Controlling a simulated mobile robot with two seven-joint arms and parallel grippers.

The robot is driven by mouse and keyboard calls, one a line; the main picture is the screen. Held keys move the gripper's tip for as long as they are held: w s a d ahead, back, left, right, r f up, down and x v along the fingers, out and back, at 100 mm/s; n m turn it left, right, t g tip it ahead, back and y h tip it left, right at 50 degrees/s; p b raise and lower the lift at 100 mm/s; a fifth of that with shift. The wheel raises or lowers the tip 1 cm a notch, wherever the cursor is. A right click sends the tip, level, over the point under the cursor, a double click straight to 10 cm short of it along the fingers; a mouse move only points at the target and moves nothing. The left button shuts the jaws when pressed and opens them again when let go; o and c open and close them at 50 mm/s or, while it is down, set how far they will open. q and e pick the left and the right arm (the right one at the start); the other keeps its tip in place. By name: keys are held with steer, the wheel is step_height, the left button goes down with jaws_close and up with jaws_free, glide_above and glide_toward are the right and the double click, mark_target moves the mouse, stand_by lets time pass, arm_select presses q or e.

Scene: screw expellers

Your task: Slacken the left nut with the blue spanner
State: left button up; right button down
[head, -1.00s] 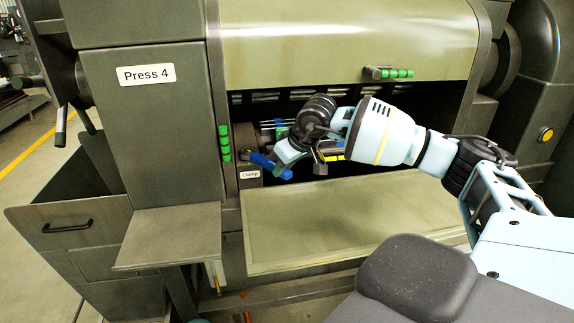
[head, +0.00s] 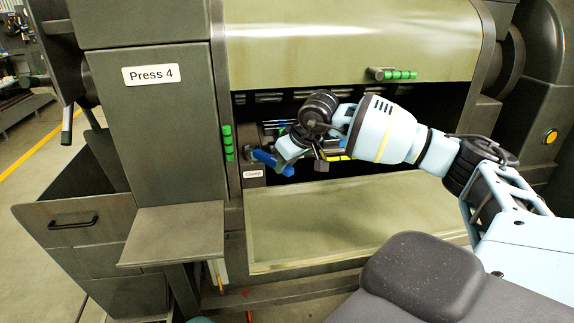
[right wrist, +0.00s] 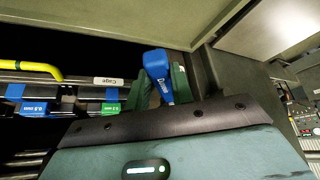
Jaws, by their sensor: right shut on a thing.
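My right gripper (head: 283,161) is at the mouth of the press opening, near the "Clamp" label (head: 253,173). It is shut on the blue spanner (head: 263,158), which sticks out to the left of the fingers towards the left post. In the right wrist view the spanner's blue rounded end (right wrist: 156,63) shows between the two green fingers (right wrist: 160,90). I cannot make out the left nut; the spanner, the gripper or the dark opening may hide it. My left gripper is not in view.
Inside the opening are a "Cage" label (right wrist: 112,81), a blue tag (right wrist: 35,107), a green tag (right wrist: 110,107) and a yellow bar (right wrist: 30,66). Green grips (head: 228,142) are on the left post. A pale sloping tray (head: 350,222) lies below the opening; a shelf (head: 172,235) juts out at left.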

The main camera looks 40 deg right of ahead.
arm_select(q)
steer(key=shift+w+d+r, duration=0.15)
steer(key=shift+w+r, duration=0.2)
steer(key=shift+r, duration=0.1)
arm_select(e)
steer(key=shift+r, duration=0.85)
arm_select(q)
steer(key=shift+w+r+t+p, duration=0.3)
steer(key=shift+p, duration=0.05)
arm_select(e)
steer(key=shift+r, duration=0.75)
